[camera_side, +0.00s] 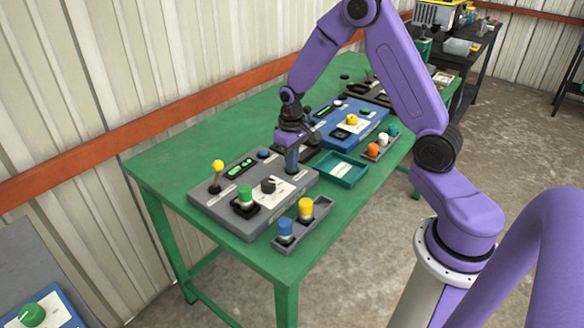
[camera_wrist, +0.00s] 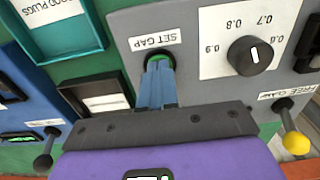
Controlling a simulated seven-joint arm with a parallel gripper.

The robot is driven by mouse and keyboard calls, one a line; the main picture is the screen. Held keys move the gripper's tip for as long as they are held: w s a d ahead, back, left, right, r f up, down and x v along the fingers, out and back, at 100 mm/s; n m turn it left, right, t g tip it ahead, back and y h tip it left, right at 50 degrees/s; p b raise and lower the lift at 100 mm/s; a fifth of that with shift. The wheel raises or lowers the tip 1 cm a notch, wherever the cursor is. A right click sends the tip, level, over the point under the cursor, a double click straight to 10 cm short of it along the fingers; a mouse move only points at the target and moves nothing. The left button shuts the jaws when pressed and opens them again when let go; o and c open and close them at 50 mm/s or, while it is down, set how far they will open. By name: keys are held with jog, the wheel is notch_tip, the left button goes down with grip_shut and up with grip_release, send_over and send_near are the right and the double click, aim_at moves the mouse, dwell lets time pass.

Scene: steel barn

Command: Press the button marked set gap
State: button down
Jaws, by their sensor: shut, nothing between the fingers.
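The SET GAP label (camera_wrist: 155,40) is on a grey panel (camera_wrist: 130,22), which also shows in the side view (camera_side: 222,203). Directly beside the label is a round button with a green edge (camera_wrist: 166,53), partly hidden behind my fingertips. My gripper (camera_wrist: 159,66) is shut and empty, its blue-grey fingers pointing at that button and overlapping it. In the side view my gripper (camera_side: 291,170) points down at the right part of the grey panel. I cannot tell whether the fingertips touch the button or whether it is pressed in.
On the grey panel are a black dial (camera_wrist: 251,55), a yellow-tipped lever (camera_side: 217,167) and a green knob (camera_side: 245,194). A teal tray (camera_side: 338,170), a blue panel (camera_side: 345,125) and a tray of blue and yellow pieces (camera_side: 302,224) stand close by. The green table's (camera_side: 185,165) left end is clear.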

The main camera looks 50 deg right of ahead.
notch_tip(320, 180, up, 8)
jog(key=shift+f, duration=0.2)
dwell(0.9)
dwell(0.5)
jog(key=s+a+r+n, duration=0.2)
jog(key=s+a+n, duration=0.1)
jog(key=s+a, duration=0.35)
jog(key=s+a+r+n, duration=0.3)
jog(key=s+a, duration=0.3)
jog(key=s, duration=0.1)
jog(key=s+r+n, duration=0.1)
jog(key=s+n, duration=0.5)
jog(key=s, duration=0.9)
jog(key=shift+s+a+n, duration=0.15)
jog(key=shift+s+n, duration=0.15)
jog(key=shift+s, duration=0.05)
